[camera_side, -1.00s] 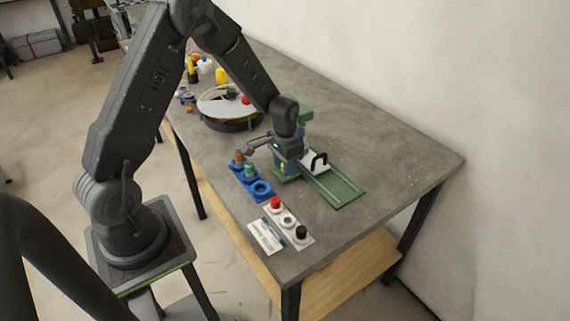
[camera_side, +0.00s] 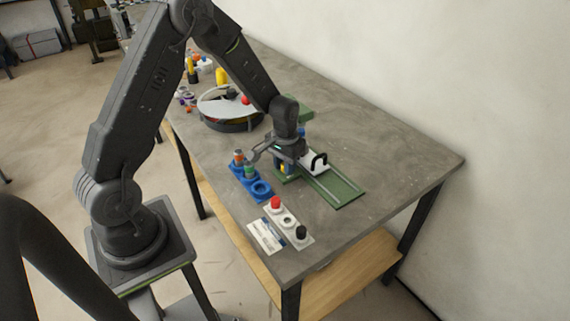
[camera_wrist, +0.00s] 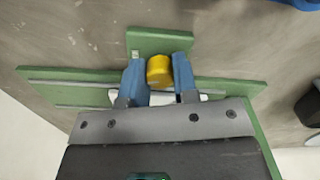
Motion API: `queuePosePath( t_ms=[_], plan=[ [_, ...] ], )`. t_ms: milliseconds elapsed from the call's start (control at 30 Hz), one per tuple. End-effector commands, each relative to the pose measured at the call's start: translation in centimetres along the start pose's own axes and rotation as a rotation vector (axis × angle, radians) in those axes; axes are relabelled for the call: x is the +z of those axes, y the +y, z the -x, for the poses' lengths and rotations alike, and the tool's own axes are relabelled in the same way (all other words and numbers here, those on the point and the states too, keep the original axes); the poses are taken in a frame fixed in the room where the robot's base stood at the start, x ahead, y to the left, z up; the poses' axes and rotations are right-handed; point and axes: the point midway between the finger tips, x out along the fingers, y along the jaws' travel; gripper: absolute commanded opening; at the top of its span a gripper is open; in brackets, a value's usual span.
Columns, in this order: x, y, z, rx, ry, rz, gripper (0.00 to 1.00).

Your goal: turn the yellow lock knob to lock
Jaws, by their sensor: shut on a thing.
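The yellow lock knob (camera_wrist: 159,71) sits between the two blue fingers of my gripper (camera_wrist: 160,75) in the wrist view. My gripper is shut on the knob. The green base of the jig (camera_wrist: 225,88) also shows in the wrist view. In the wrist view my gripper body covers most of the slide.
A blue holder (camera_side: 262,190) with capped pieces stands left of the jig. A white plate with red and black knobs (camera_side: 288,221) and a printed card (camera_side: 266,236) lie nearer the front edge. A round turntable (camera_side: 228,108) is behind. The right side of the table is clear.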

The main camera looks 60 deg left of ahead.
Motion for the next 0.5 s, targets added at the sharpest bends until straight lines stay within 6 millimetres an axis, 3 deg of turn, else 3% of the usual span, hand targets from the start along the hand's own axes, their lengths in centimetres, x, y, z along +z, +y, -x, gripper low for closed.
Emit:
queuePosePath(
  t_ms=[500],
  plan=[
    [0.02,0.01,-0.02,0.0,-0.001,0.492,0.04]
  ],
)
